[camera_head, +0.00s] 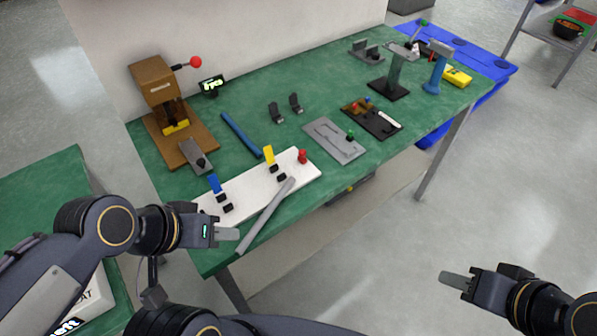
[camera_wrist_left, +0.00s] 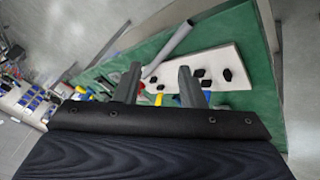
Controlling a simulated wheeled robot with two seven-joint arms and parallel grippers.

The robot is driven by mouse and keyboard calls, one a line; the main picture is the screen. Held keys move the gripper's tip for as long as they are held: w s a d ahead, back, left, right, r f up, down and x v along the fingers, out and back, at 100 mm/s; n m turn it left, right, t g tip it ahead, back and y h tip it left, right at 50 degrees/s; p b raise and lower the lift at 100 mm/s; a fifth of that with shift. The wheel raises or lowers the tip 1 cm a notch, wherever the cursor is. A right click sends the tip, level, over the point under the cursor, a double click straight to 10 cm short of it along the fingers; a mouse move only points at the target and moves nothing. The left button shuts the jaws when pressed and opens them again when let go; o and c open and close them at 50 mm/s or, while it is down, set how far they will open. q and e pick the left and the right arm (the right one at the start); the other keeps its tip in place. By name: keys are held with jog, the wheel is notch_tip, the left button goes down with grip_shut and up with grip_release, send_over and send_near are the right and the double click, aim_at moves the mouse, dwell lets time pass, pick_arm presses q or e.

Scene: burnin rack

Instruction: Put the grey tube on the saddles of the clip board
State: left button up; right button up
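The grey tube (camera_head: 265,216) lies slantwise by the front edge of the white clip board (camera_head: 240,190), its far end over the board near the red knob (camera_head: 302,156) and its near end by the table's front edge. It also shows in the left wrist view (camera_wrist_left: 172,47). Whether it touches the board is unclear. The black saddles (camera_head: 280,177) look empty, near the blue and yellow upright pieces. My left gripper (camera_head: 228,233) is open and empty, left of the tube's near end. My right gripper (camera_head: 455,280) is away from the table; its finger gap is hidden.
A blue bar (camera_head: 241,135) lies behind the board. A brown press (camera_head: 160,90) stands at the back left, with a grey block (camera_head: 195,155) before it. A grey plate (camera_head: 335,140) and a dark tray (camera_head: 385,128) lie to the right. The green table (camera_head: 290,214) is bare at the front edge.

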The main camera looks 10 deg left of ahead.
pick_arm(q)
jog(key=shift+o, duration=0.6)
pick_arm(e)
jog(key=shift+o, duration=0.5)
pick_arm(q)
jog(key=m+g+y+p, duration=0.4)
jog(key=m+g+y, duration=0.1)
jog(key=y, duration=0.1)
send_near(280, 194)
jog(key=f, duration=0.1)
jog(key=shift+f, duration=0.1)
pick_arm(e)
notch_tip(280, 194, up, 4)
jog(key=shift+r, duration=0.1)
pick_arm(q)
jog(key=shift+w+a+f, duration=0.1)
jog(key=shift+a+f, duration=0.15)
jog(key=shift+f, duration=1.05)
jog(key=shift+w+a+f, duration=0.1)
jog(key=shift+a+f, duration=0.2)
jog(key=shift+f, duration=0.95)
jog(key=shift+a+f, duration=0.25)
jog(key=shift+f, duration=1.05)
pick_arm(e)
jog(key=shift+f, duration=0.3)
pick_arm(q)
jog(key=shift+c, duration=0.3)
